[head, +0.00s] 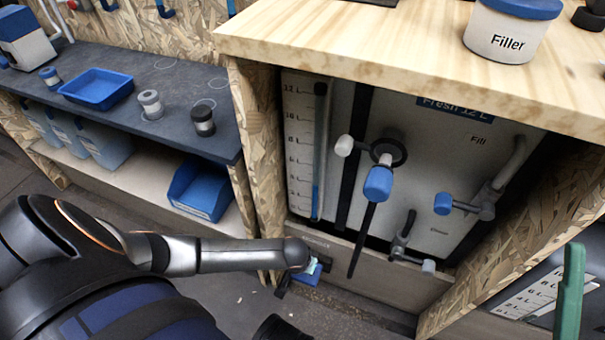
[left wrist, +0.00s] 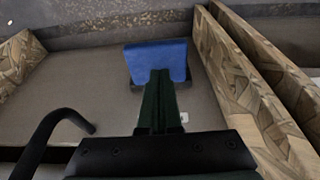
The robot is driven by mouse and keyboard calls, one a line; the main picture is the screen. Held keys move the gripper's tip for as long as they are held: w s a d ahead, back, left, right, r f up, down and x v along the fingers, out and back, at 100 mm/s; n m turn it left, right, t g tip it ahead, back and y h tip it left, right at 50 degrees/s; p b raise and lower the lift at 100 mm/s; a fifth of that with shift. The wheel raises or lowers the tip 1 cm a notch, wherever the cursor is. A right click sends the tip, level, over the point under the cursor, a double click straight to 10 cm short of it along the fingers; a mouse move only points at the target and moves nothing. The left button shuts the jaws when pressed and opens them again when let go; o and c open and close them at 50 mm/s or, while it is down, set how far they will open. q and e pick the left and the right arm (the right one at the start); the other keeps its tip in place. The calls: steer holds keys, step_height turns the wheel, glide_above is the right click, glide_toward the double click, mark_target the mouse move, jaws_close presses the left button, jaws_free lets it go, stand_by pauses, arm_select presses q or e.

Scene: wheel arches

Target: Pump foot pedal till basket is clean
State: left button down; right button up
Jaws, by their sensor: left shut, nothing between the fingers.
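The foot pedal, a blue flat plate, sits low under the bench, at the foot of the tank bay. It shows in the head view (head: 307,278) partly behind my left gripper (head: 286,284), and more fully in the left wrist view (left wrist: 162,58). My left gripper (left wrist: 158,76) is shut and empty, its fingertips overlapping the pedal's near edge in that view. I cannot tell whether they touch it. No basket can be made out with certainty. I do not see my right gripper.
A white tank panel (head: 440,150) marked Fresh 12 L has a level gauge (head: 317,150) and blue-tipped valve handles. Wooden side walls flank the bay. A dark shelf (head: 100,70) at left holds a blue tray (head: 97,88). A green upright piece (head: 571,290) stands at right.

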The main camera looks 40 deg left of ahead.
arm_select(q)
steer(key=shift+f, duration=0.45)
